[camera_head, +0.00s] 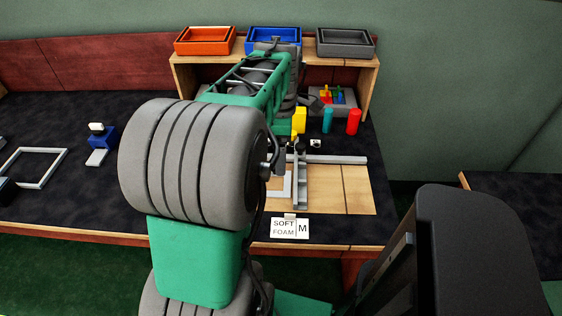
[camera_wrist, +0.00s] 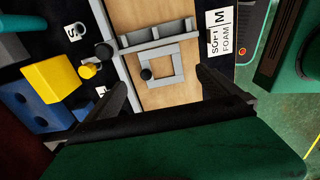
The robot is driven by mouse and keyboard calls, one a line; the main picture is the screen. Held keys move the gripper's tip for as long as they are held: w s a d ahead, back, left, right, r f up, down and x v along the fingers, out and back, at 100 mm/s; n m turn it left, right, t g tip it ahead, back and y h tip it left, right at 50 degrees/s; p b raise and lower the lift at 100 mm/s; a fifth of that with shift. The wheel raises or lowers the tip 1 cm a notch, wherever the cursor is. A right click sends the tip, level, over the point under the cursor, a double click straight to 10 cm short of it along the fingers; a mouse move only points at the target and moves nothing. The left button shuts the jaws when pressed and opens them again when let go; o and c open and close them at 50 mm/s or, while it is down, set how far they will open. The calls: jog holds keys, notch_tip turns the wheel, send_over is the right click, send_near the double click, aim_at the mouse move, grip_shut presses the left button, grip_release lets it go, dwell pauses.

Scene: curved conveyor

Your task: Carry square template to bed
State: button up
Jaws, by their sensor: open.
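A grey square template (camera_wrist: 175,82) with an open middle and a black knob at one corner lies flat on the wooden bed (camera_wrist: 125,18), beside a grey rail (camera_wrist: 155,41). My gripper (camera_wrist: 165,88) is open, its two dark fingers apart near the template, with nothing seen between them; I cannot tell its height above it. In the head view, part of a pale frame (camera_head: 288,182) shows on the bed (camera_head: 340,190), left of the rail (camera_head: 300,182). My arm hides the rest of it and most of my gripper.
A larger white square frame (camera_head: 37,183) lies at the far left of the dark table, near a blue block (camera_head: 103,138). A yellow block (camera_head: 299,121), teal cylinder (camera_head: 328,120) and red cylinder (camera_head: 354,121) stand behind the bed. A SOFT FOAM label (camera_head: 284,228) is at the front.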

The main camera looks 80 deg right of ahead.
jog(key=w+a, duration=0.7)
jog(key=w, duration=0.3)
jog(key=w+a, duration=0.7)
jog(key=w, duration=0.2)
jog(key=w+a+f+m+t, duration=0.1)
jog(key=w+a+f, duration=0.1)
jog(key=a, duration=1.1)
jog(key=w+a+f+m+t, duration=0.1)
jog(key=w+a+f, duration=0.1)
jog(key=a, duration=1.2)
jog(key=shift+a+f, duration=0.15)
jog(key=shift+f, duration=0.1)
jog(key=shift+w, duration=0.1)
notch_tip(320, 180, up, 13)
jog(key=w+t+p, duration=0.1)
jog(key=w+p, duration=0.1)
jog(key=p, duration=0.7)
jog(key=shift+w, duration=0.15)
jog(key=shift+f, duration=0.1)
